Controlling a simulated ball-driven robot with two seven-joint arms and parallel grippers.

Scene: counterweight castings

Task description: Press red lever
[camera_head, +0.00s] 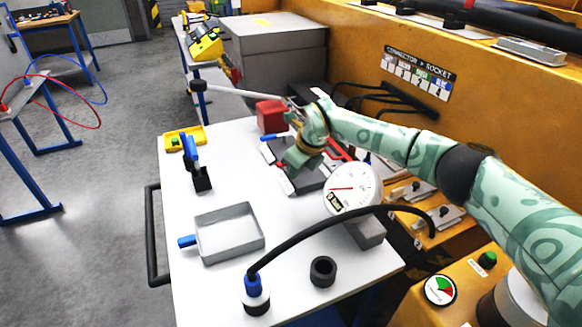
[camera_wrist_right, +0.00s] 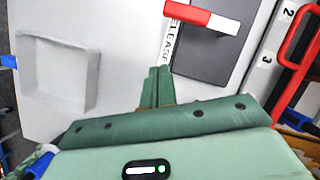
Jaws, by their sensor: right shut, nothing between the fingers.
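In the right wrist view, a red lever (camera_wrist_right: 188,14) with a white end lies over a dark plate (camera_wrist_right: 222,60), beside a strip marked RELEASE (camera_wrist_right: 172,40). In the head view the dark plate (camera_head: 308,181) is partly covered by my right gripper (camera_head: 297,160), and I cannot make out the lever there. My right gripper's fingers (camera_wrist_right: 157,86) are shut and empty. In the wrist view their tips point toward the RELEASE strip, below and left of the lever, apart from it in the picture. My left gripper is not in view.
The white table carries a grey tray (camera_head: 229,253), a blue-handled clamp (camera_head: 190,155), a dial gauge (camera_head: 352,189), a black ring (camera_head: 323,270) and a red block (camera_head: 272,115). A black hose (camera_head: 330,224) arches across the front. Another red handle (camera_wrist_right: 294,35) stands at right.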

